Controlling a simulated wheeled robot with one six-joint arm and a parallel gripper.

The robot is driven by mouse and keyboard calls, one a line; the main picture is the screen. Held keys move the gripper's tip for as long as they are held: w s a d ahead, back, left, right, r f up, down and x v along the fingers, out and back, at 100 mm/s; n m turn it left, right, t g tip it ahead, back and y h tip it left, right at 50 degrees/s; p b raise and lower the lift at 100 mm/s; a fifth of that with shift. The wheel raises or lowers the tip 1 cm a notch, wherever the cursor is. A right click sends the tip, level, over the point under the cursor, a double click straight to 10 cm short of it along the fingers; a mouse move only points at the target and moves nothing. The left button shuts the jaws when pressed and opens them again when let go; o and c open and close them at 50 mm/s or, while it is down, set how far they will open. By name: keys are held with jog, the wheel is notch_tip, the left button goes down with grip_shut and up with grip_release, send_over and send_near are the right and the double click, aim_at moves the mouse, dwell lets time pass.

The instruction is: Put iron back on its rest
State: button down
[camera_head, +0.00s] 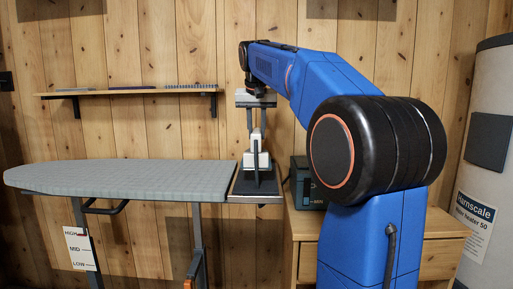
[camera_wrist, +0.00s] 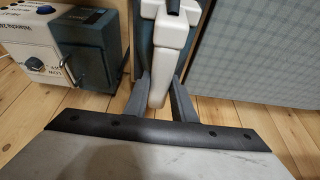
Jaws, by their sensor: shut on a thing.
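The white iron (camera_head: 263,160) is at the right end of the grey ironing board, over the dark rest plate (camera_head: 241,188). My gripper (camera_head: 256,136) comes down on it from above, its fingers shut on it. In the wrist view the iron (camera_wrist: 160,62) stands between the two grey fingers of my gripper (camera_wrist: 160,102), with a dark part at its top. From the head view I cannot tell whether the iron touches the rest or hangs just above it.
The ironing board (camera_head: 120,175) stretches to the left. A teal box (camera_head: 300,185) stands close right of the rest on a wooden cabinet (camera_head: 440,250); it also shows in the wrist view (camera_wrist: 90,52). A wall shelf (camera_head: 130,93) is behind. A water heater (camera_head: 490,130) stands far right.

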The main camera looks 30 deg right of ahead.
jog(key=shift+f, duration=2.3)
jog(key=shift+f, duration=0.1)
jog(key=c, duration=1.5)
grip_release()
jog(key=v, duration=1.1)
jog(key=shift+a, duration=0.1)
jog(key=shift+s+a+r, duration=0.1)
jog(key=shift+s+r, duration=0.1)
jog(key=shift+r, duration=0.35)
